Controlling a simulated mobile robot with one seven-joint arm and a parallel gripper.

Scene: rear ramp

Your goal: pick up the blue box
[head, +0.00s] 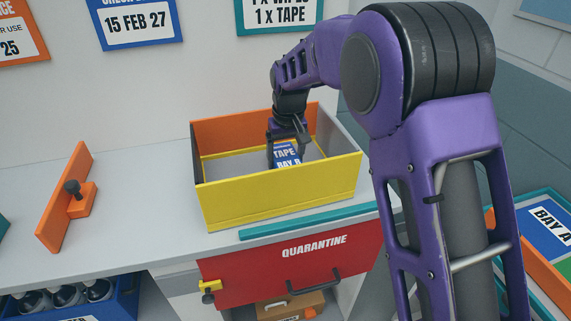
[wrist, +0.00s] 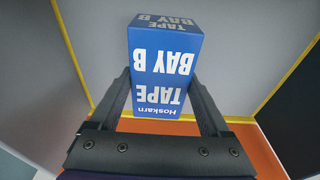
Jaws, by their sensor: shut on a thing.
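The blue box (head: 286,158) has white lettering reading TAPE BAY B and is inside an open crate (head: 280,194) with a yellow front wall and an orange back wall. My gripper (head: 287,146) reaches down into the crate from above and is shut on the box. In the wrist view the blue box (wrist: 162,62) sits between the two dark fingers of my gripper (wrist: 158,85), one on each side. The crate's front wall hides the box's lower end in the head view, and I cannot tell whether it touches the crate floor.
The crate stands on a pale counter (head: 135,215) above a red QUARANTINE drawer (head: 300,264). A teal strip (head: 305,221) lies before the crate. An orange bracket with a dark knob (head: 70,197) stands to the left. The counter between bracket and crate is clear.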

